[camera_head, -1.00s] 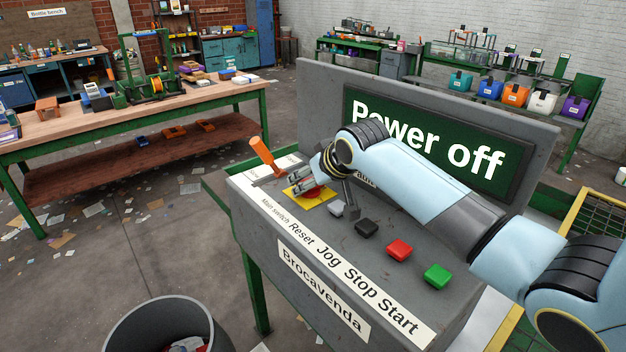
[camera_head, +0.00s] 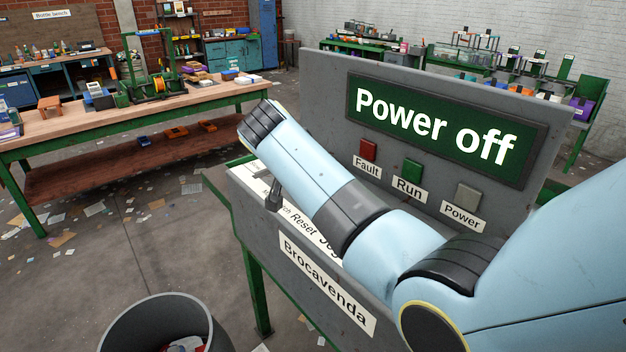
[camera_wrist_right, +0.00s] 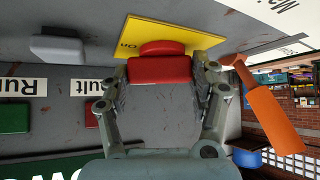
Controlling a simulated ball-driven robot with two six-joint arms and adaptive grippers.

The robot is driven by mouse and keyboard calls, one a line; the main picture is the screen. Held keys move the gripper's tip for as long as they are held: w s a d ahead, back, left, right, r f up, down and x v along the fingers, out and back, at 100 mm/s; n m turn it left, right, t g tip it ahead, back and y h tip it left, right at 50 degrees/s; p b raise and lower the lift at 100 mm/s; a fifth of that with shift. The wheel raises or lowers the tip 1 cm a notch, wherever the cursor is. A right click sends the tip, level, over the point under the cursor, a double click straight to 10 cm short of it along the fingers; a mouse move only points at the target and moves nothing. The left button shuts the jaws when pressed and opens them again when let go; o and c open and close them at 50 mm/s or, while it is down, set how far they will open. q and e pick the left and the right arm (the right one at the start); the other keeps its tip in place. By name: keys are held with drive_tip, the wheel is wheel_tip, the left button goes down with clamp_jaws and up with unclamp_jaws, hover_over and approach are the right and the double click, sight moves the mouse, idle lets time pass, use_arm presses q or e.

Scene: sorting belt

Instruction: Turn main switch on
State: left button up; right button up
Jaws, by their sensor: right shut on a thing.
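The main switch is a red knob (camera_wrist_right: 162,69) on a yellow plate (camera_wrist_right: 141,32) with a small marking that seems to read ON. My right gripper (camera_wrist_right: 163,84) is shut on the red knob, one finger on each side of it, in the right wrist view. In the head view my right arm covers the switch and most of the gripper; only a dark gripper part (camera_head: 273,196) shows below the wrist. The display (camera_head: 435,130) reads "Power off". My left gripper is not in view.
The Fault (camera_head: 368,150), Run (camera_head: 412,172) and Power (camera_head: 467,196) lamps sit on the upright panel and look unlit. An orange handle (camera_wrist_right: 272,118) stands close beside the gripper. My arm hides the console buttons. A bin (camera_head: 160,315) stands at front left.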

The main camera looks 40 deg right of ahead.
drive_tip(key=m+g+b, duration=0.2)
drive_tip(key=m+b, duration=0.1)
drive_tip(key=shift+w+a+f+h, duration=0.15)
drive_tip(key=shift+f+h, duration=0.05)
drive_tip(key=shift+h, duration=0.2)
drive_tip(key=shift+r+m+g+b, duration=0.15)
drive_tip(key=shift+m+g+b, duration=0.95)
drive_tip(key=shift+b, duration=0.35)
drive_tip(key=o, duration=1.2)
drive_tip(key=v, duration=1.2)
drive_tip(key=shift+a, duration=0.15)
